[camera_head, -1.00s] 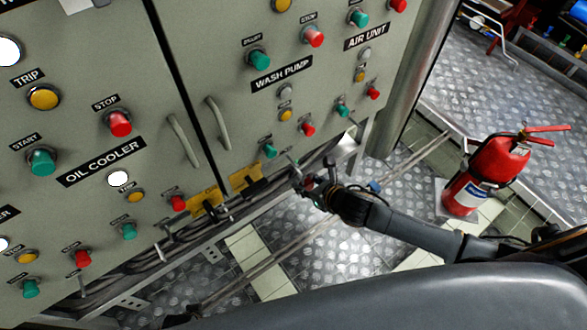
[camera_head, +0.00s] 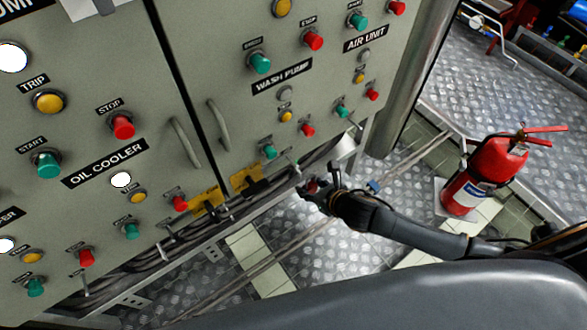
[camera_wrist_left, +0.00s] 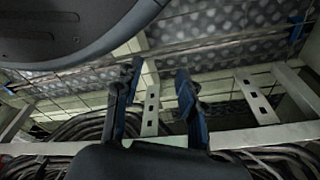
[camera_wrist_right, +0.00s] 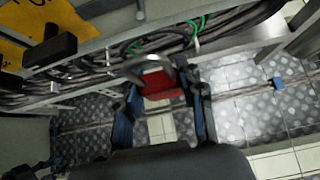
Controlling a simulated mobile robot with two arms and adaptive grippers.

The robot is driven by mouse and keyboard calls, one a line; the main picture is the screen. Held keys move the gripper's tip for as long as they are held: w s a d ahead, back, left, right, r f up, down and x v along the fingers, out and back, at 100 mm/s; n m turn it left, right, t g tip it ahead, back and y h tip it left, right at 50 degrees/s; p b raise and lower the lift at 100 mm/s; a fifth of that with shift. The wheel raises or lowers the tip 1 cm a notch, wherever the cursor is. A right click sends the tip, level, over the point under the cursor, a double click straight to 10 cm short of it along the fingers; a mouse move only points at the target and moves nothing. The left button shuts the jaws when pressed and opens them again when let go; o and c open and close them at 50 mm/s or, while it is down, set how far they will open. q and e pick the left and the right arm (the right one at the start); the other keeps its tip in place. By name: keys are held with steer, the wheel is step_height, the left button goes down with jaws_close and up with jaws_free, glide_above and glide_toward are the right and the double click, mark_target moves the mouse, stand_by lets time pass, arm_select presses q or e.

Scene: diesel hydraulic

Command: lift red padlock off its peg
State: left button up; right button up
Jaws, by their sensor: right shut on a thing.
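The red padlock (camera_wrist_right: 163,84) is between the fingers of my right gripper (camera_wrist_right: 162,92) in the right wrist view, its grey shackle (camera_wrist_right: 150,66) toward the panel. My right gripper is shut on it. A short peg (camera_wrist_right: 140,12) shows at the top of that view, apart from the shackle in the picture. In the head view my right gripper (camera_head: 316,187) is just right of the cabinet's lower edge, and the padlock is only a small red patch. My left gripper (camera_wrist_left: 157,82) is open and empty in the left wrist view.
The cabinet (camera_head: 235,130) carries several buttons and handles. Yellow plates (camera_head: 245,177) with black parts sit along its lower edge, above cables and a metal rail. A fire extinguisher (camera_head: 487,175) stands to the right. Free floor lies below my right gripper.

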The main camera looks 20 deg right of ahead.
steer(key=shift+s+d+r+p, duration=0.2)
steer(key=shift+s+r+p, duration=0.2)
steer(key=shift+s+p, duration=0.1)
steer(key=shift+s+d+r+p, duration=0.15)
steer(key=shift+s+r+p, duration=0.15)
steer(key=shift+s+p, duration=0.1)
arm_select(q)
steer(key=s+a+f+p, duration=0.1)
steer(key=s+f, duration=0.4)
steer(key=s, duration=0.6)
steer(key=shift+a+g+p, duration=0.3)
steer(key=shift+a+g, duration=0.1)
steer(key=shift+a, duration=0.2)
arm_select(e)
steer(key=shift+v, duration=1.2)
arm_select(q)
steer(key=shift+s+f, duration=0.1)
arm_select(e)
steer(key=shift+s+f, duration=0.1)
steer(key=shift+f, duration=0.1)
steer(key=shift+r, duration=0.1)
